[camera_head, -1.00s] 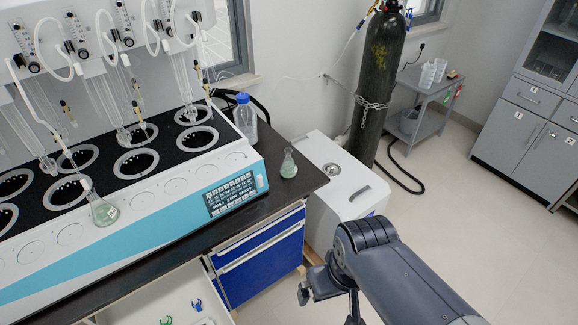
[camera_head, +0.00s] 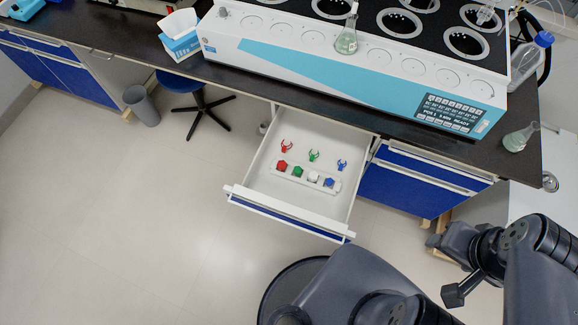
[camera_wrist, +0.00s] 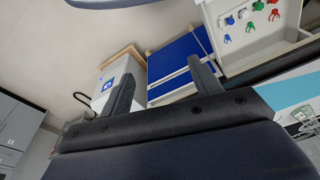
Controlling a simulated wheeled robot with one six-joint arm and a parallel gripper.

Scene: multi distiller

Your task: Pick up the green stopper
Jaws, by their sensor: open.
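The green stopper (camera_head: 298,172) sits in a white rack (camera_head: 281,178) inside the open drawer, between a red stopper (camera_head: 281,165) and a white stopper (camera_head: 313,177). A blue stopper (camera_head: 329,182) is at the rack's right end. The green stopper (camera_wrist: 258,5) also shows at the top edge of the wrist view. My gripper (camera_wrist: 165,84) is open and empty. It is well apart from the stopper, to the right of the drawer in the head view.
Red (camera_head: 287,146), green (camera_head: 314,155) and blue (camera_head: 341,164) clips lie behind the rack. The drawer (camera_head: 290,212) juts out below the dark bench carrying the large distiller (camera_head: 370,75). A blue stool (camera_head: 187,85) and grey bin (camera_head: 140,105) stand left. The floor in front is clear.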

